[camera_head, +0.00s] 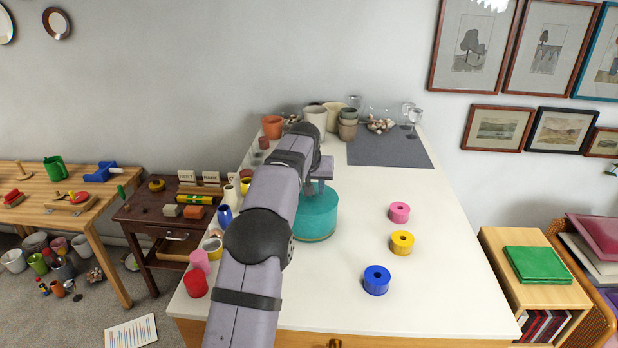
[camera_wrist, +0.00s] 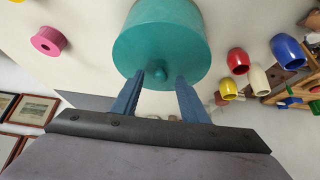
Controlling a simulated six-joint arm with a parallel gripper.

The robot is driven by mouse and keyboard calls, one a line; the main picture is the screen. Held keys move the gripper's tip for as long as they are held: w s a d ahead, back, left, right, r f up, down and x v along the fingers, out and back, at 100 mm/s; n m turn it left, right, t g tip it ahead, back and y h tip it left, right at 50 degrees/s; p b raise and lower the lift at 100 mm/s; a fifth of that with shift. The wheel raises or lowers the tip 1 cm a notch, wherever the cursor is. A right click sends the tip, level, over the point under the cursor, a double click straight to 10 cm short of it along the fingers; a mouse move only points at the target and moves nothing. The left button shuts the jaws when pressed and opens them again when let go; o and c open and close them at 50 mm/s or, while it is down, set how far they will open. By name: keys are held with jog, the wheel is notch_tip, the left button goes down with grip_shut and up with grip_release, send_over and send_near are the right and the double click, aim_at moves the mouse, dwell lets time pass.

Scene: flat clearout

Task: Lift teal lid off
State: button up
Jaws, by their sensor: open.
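The teal lid (camera_wrist: 165,48) is the round top of a squat teal pot (camera_head: 316,222) standing on the white counter. A small rounded teal knob (camera_wrist: 157,73) sticks up from the lid. In the wrist view my gripper (camera_wrist: 159,76) is open, with its two blue fingertips on either side of the knob and a gap on each side. I cannot tell how far down beside the knob the tips reach. In the head view my gripper (camera_head: 318,184) is over the pot's top, and my arm hides part of the pot's left side and the knob.
Pink (camera_head: 399,212), yellow (camera_head: 402,242) and blue (camera_head: 376,280) round pieces with holes stand to the right. Several cups and small vessels line the counter's left edge. Pots and glasses stand at the back near a grey mat (camera_head: 388,150).

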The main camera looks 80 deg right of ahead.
jog(key=shift+d+f, duration=0.3)
jog(key=shift+f, duration=0.2)
grip_shut()
jog(key=c, duration=0.9)
grip_release()
grip_shut()
jog(key=shift+r, duration=0.15)
jog(key=shift+r+p, duration=0.9)
jog(key=shift+p, duration=0.25)
jog(key=shift+r, duration=0.1)
